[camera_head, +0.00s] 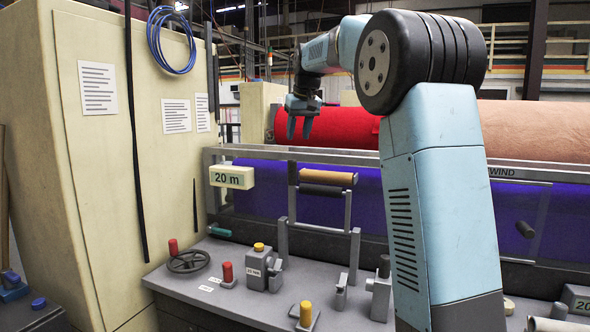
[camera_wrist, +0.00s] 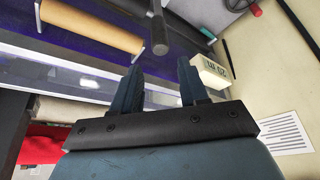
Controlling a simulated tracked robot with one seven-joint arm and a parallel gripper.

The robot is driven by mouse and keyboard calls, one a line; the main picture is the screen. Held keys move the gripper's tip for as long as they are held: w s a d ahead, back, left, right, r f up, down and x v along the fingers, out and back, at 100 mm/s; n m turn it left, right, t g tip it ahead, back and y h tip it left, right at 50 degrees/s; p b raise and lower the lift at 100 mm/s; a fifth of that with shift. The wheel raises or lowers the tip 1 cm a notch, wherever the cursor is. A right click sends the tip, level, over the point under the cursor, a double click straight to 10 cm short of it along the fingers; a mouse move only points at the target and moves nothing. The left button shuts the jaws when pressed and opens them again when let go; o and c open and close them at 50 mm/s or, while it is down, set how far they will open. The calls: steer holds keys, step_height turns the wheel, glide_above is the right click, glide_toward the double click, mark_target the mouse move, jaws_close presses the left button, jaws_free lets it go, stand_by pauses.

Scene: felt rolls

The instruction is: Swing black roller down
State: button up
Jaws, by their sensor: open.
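The black roller (camera_head: 321,190) lies level in a grey two-post frame, just below a tan roller (camera_head: 328,178), in front of the purple felt roll. My gripper (camera_head: 298,134) points down, above and slightly left of both rollers, apart from them. Its fingers are spread and nothing is between them. In the wrist view my gripper (camera_wrist: 160,75) also shows open, with the tan roller (camera_wrist: 95,28) to the upper left. A dark bar with a rounded end is above the fingers there; I cannot tell whether it is a post. I cannot pick out the black roller there.
A grey rail runs along the purple roll (camera_head: 260,195). A cream "20 m" box (camera_head: 231,177) stands left of the rollers. The console (camera_head: 230,300) below carries a handwheel (camera_head: 188,262) and several levers. A cream cabinet (camera_head: 90,200) fills the left. A red roll (camera_head: 340,128) lies behind.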

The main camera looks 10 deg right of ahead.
mark_target(291, 167)
steer(key=x, duration=1.4)
steer(key=shift+w, duration=0.45)
steer(key=shift+r, duration=0.1)
steer(key=shift+c, duration=0.2)
jaws_close()
